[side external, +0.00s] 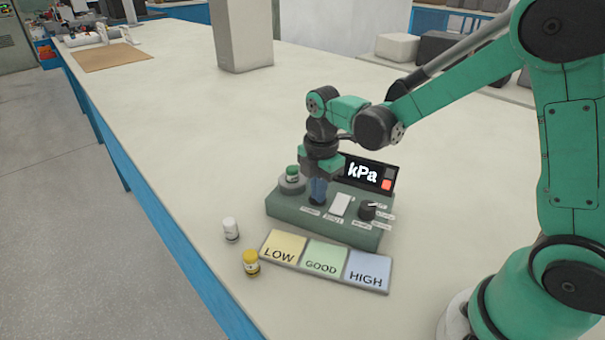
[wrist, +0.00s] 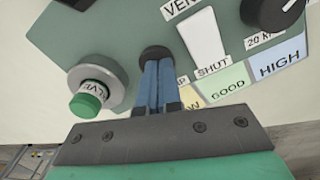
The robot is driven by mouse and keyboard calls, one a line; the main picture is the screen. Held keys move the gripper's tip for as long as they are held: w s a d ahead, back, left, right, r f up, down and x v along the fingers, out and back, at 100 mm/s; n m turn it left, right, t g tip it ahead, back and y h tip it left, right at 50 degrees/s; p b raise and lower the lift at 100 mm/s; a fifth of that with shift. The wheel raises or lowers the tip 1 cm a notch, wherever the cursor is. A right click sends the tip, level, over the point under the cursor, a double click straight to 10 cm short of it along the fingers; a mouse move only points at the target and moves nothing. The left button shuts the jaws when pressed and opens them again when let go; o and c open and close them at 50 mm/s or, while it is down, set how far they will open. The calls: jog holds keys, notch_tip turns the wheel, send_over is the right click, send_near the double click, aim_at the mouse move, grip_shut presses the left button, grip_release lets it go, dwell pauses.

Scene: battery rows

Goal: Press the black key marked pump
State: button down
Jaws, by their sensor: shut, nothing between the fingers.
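The green control box (side external: 320,218) stands on the bench with a kPa display at its back. My gripper (side external: 318,198) points down over the box, its blue fingers shut together with nothing between them. In the wrist view the shut fingertips (wrist: 157,66) overlap a round black key (wrist: 155,51), and only its far edge shows. Whether the tips touch it or how far it is pressed, I cannot tell. A white label beside it in the wrist view is mostly hidden by the fingers. In the side view the key is largely hidden by the fingertips.
Left of the fingers is a green-capped valve (wrist: 88,100); right are a white vent/shut rocker (wrist: 203,35) and a black knob (side external: 368,210). LOW, GOOD and HIGH tiles (side external: 324,258) lie in front, with white (side external: 231,230) and yellow (side external: 251,263) bottles beside them.

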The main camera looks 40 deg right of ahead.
jog(key=shift+f, duration=0.55)
jog(key=shift+w, duration=0.1)
notch_tip(320, 180, up, 15)
jog(key=shift+s+f, duration=0.2)
dwell(2.7)
jog(key=f+m+t, duration=0.1)
jog(key=m+t, duration=0.1)
jog(key=t, duration=0.1)
jog(key=m+t+y, duration=0.1)
jog(key=m+t, duration=0.1)
jog(key=t, duration=0.1)
jog(key=f+m+t+y, duration=0.1)
jog(key=m+t, duration=0.1)
jog(key=shift+s+d+f+m+t, duration=0.15)
jog(key=shift+d+f+m+t, duration=0.15)
jog(key=shift+m+t, duration=0.1)
